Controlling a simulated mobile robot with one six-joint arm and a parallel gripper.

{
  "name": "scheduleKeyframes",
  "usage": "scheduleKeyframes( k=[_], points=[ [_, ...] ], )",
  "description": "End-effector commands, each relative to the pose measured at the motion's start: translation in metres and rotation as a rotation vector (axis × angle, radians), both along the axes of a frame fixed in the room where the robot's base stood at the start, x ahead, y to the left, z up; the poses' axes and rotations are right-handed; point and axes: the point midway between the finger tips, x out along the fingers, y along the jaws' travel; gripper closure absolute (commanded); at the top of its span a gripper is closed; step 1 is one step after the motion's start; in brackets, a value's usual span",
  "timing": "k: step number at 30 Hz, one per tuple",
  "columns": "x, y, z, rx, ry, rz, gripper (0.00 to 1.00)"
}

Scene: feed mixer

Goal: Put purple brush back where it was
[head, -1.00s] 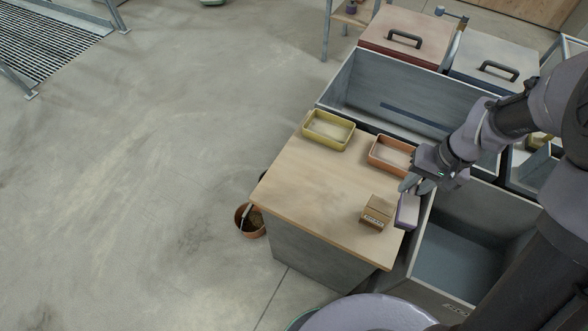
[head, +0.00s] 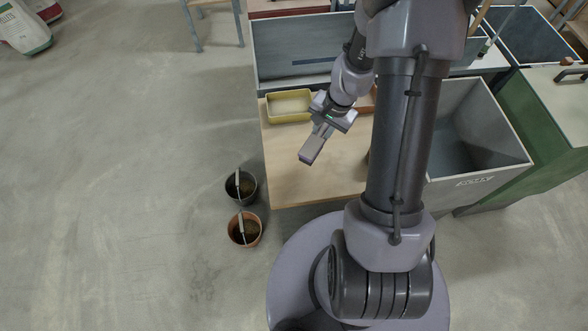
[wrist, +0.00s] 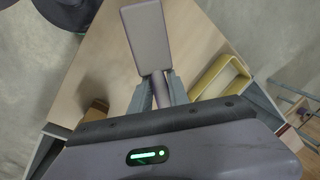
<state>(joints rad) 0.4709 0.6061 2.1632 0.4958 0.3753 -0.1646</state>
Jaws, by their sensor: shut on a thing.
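The purple brush (head: 311,152) is held by my gripper (head: 322,130) above the wooden tabletop (head: 308,185), near its left side. In the wrist view the brush (wrist: 146,40) sticks out past the fingertips, with its flat greyish face toward the camera and a purple edge. My gripper (wrist: 158,88) is shut on its near end. The brush looks clear of the table, but the height is hard to tell.
A yellow tray (head: 289,106) stands at the table's back left; it also shows in the wrist view (wrist: 219,82). An orange tray (head: 367,100) is mostly hidden behind my arm. A brown box (wrist: 94,114) stands on the table. Two buckets (head: 240,186) (head: 244,229) stand on the floor.

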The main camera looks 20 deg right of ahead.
Motion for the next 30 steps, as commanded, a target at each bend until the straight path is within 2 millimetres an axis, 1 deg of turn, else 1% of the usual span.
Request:
scheduleKeyframes(
  k=[1, 2, 4, 6, 7, 9, 14, 17, 18, 24, 29, 30],
  points=[
    [-0.003, -0.007, -0.002, -0.002, 0.002, -0.043, 1.00],
    [-0.005, -0.010, -0.005, -0.003, 0.002, -0.065, 1.00],
    [-0.007, -0.015, -0.022, -0.004, 0.006, -0.096, 1.00],
    [-0.008, -0.016, -0.045, -0.005, 0.006, -0.101, 1.00],
    [-0.008, -0.016, -0.053, -0.005, 0.006, -0.101, 1.00],
    [-0.008, -0.015, -0.065, -0.005, 0.005, -0.099, 1.00],
    [-0.007, -0.015, -0.087, -0.005, 0.005, -0.097, 1.00],
    [-0.007, -0.015, -0.108, -0.004, 0.005, -0.096, 1.00],
    [-0.007, -0.015, -0.111, -0.005, 0.004, -0.096, 1.00],
    [-0.007, -0.015, -0.106, -0.006, 0.003, -0.096, 1.00],
    [-0.007, -0.015, -0.111, -0.006, 0.003, -0.095, 1.00],
    [-0.007, -0.015, -0.110, -0.005, 0.003, -0.094, 0.73]
  ],
)
